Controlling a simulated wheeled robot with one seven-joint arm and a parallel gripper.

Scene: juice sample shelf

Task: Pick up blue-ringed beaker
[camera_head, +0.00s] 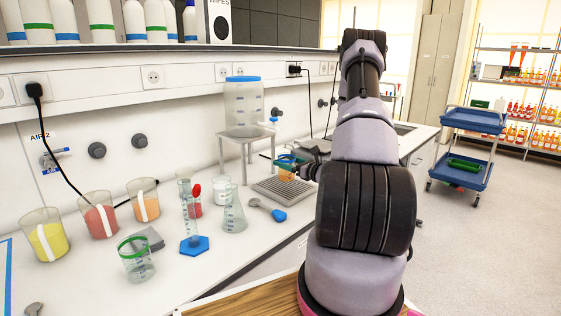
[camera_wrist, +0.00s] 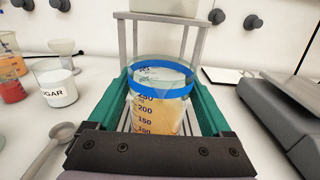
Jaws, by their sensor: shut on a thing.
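The blue-ringed beaker (camera_wrist: 158,108) stands upright between the two green fingers of my gripper (camera_wrist: 160,100) in the wrist view. It is clear, with a blue band near its rim, printed volume marks, and orange liquid inside. In the head view the beaker (camera_head: 286,175) is at the drip grate in front of the dispenser stand, partly hidden by my gripper (camera_head: 288,164). My gripper is shut on the beaker's sides. I cannot tell whether the beaker's base touches the grate.
A dispenser jar (camera_head: 244,103) stands on a metal stand behind the grate (camera_head: 277,191). A green-ringed beaker (camera_head: 137,260), a blue-based cylinder (camera_head: 194,244), a flask (camera_head: 234,215) and several juice beakers stand left. A scale (camera_wrist: 283,118) is close at right in the wrist view.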

